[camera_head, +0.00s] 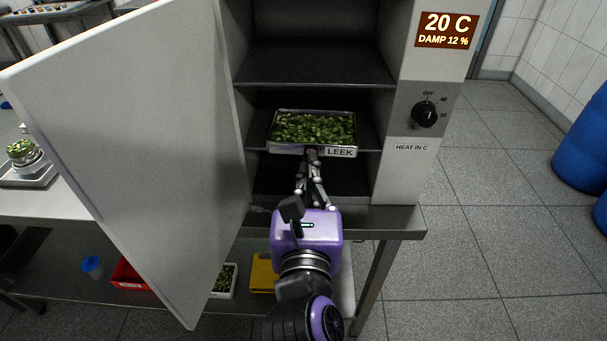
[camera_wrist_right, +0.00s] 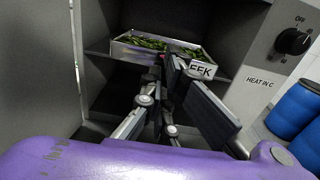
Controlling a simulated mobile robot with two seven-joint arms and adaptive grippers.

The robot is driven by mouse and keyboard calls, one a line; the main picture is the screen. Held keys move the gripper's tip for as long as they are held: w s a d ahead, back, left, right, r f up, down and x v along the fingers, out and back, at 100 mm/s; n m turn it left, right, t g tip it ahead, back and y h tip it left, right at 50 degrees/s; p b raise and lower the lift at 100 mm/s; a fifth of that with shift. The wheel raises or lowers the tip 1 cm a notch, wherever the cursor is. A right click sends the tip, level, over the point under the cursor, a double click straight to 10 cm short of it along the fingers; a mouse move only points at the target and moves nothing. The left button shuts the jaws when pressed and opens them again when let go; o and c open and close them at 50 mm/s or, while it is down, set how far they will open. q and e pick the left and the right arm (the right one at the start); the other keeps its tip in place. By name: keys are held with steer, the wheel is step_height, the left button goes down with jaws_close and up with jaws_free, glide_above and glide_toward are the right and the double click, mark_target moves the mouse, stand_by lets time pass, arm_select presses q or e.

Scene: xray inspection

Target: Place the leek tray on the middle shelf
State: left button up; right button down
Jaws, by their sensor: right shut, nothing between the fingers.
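The leek tray (camera_head: 283,150) is a shallow metal tray of chopped green leek with a white LEEK label on its front. It rests on the middle shelf (camera_head: 257,140) of the open cabinet, its front at about the shelf's front edge. The tray also shows in the right wrist view (camera_wrist_right: 128,52). My right gripper (camera_head: 312,156) is shut and empty, its tips at the middle of the tray's front, beside the label. Whether they touch the tray is unclear. In the right wrist view, the gripper (camera_wrist_right: 167,64) partly covers the label. My left gripper is out of view.
The cabinet door (camera_head: 140,140) stands open on the left. The upper shelf (camera_head: 315,70) and the space below the tray look empty. A dial (camera_head: 424,113) is on the cabinet's right panel. Blue barrels (camera_head: 583,140) stand at far right; the floor between is clear.

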mark_target(313, 138)
steer(key=shift+s, duration=0.1)
steer(key=w, duration=0.1)
steer(key=w+p, duration=0.1)
steer(key=w, duration=0.1)
steer(key=shift+w+r, duration=0.2)
steer(key=shift+w, duration=0.05)
steer(key=shift+w+f, duration=0.15)
steer(key=shift+s+a+f, duration=0.1)
steer(key=shift+s, duration=0.1)
